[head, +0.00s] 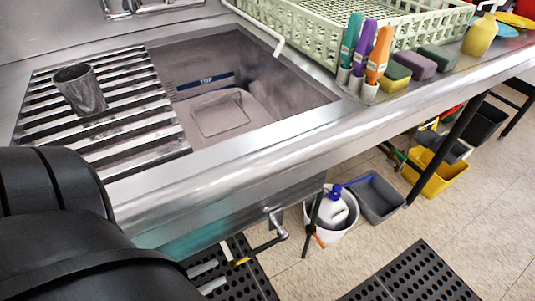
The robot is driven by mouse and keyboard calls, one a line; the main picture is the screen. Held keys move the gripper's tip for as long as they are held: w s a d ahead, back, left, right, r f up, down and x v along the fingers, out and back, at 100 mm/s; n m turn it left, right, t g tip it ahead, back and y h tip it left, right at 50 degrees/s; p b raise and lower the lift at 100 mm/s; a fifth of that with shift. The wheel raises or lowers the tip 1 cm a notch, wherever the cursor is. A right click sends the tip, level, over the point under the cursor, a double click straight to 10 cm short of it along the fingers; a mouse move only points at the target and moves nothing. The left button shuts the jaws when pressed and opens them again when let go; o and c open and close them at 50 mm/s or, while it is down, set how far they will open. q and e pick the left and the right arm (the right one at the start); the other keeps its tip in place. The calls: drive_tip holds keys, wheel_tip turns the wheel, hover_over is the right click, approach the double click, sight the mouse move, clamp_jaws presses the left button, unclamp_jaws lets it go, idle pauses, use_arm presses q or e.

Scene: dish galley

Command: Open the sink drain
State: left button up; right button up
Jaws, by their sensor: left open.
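The steel sink basin (295,85) is set into the counter and has a blue strip marked "TOP" (206,82) on its inner wall. A pale rounded rectangular shape shows low in the basin; I cannot make out a drain opening. Below the counter's front edge hangs a bent metal lever (279,230), slanting down to the left, with a yellow part near its lower end. My left gripper (208,276) is below the counter, left of the lever's yellow end and apart from it. Its two pale fingers are open and empty. My right gripper is not in view.
A slatted rack (120,115) with a grey cup (80,90) covers the sink's left side. A white bucket (337,232), grey bin (378,198) and yellow bucket (438,176) stand below. Perforated mats lie on the floor.

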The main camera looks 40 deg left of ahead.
use_arm(q)
drive_tip(key=b, duration=0.1)
approach(279, 239)
drive_tip(key=x, duration=0.3)
drive_tip(key=f+x, duration=0.1)
drive_tip(key=x, duration=0.1)
drive_tip(key=shift+w, duration=0.3)
drive_tip(key=shift+w+d+r, duration=0.1)
drive_tip(key=shift+w+d, duration=0.15)
drive_tip(key=shift+w, duration=0.4)
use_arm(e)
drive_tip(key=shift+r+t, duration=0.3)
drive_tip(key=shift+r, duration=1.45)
use_arm(q)
drive_tip(key=shift+c, duration=0.3)
clamp_jaws()
